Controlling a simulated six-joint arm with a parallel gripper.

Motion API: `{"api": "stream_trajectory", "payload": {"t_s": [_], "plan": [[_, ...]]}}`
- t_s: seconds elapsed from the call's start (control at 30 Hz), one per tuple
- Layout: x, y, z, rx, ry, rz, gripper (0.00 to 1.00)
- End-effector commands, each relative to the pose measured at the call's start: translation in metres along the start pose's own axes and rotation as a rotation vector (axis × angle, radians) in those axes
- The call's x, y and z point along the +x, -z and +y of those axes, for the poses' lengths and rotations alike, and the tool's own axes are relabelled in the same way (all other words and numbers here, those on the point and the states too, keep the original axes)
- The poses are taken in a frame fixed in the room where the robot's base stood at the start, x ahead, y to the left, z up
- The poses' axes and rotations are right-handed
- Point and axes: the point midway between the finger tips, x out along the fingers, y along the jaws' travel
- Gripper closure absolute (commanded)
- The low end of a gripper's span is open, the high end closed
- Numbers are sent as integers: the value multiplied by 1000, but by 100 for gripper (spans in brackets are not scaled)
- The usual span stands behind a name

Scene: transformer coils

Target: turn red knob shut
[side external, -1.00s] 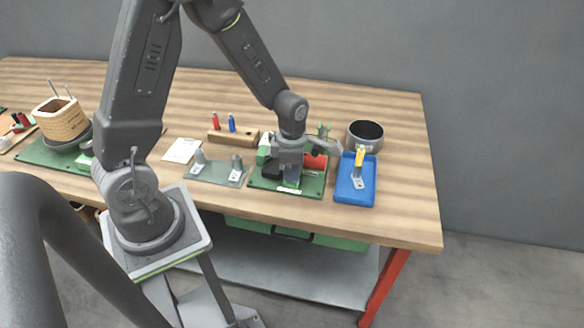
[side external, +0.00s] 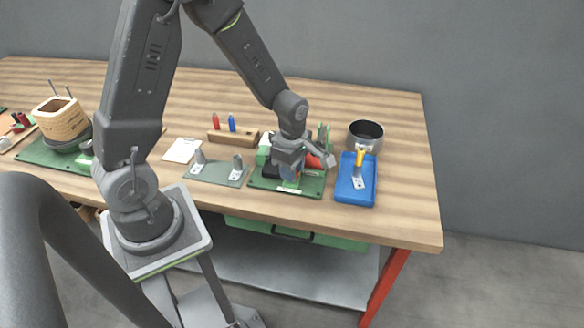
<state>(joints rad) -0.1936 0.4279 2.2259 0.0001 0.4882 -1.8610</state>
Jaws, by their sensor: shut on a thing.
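My gripper (side external: 290,172) is low over the right-hand green board (side external: 270,186) on the wooden bench, pointing down and tilted in the picture. It is shut on the red knob, but its body and wrist hide the contact. A red part (side external: 313,162) shows just right of the gripper on the same board. I cannot tell how much of it is the knob. A green and dark part (side external: 264,152) stands left of the gripper on this board.
A blue tray (side external: 343,190) with a yellow-handled tool (side external: 360,165) lies right of the board. A metal pot (side external: 366,134) stands behind it. A grey plate with two posts (side external: 212,175) is on the left. A wooden block (side external: 240,138) holds red and blue pieces behind.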

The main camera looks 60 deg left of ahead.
Motion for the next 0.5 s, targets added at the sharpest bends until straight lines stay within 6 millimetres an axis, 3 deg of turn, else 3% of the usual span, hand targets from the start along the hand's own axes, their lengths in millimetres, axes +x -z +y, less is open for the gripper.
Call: {"api": "stream_trajectory", "payload": {"t_s": [0.33, 0.37, 0.5], "plan": [[-1, 0, 0, 3, -1, -1, 94], [-1, 0, 0, 3, -2, -1, 69], [-1, 0, 0, 3, -1, -1, 56]]}}
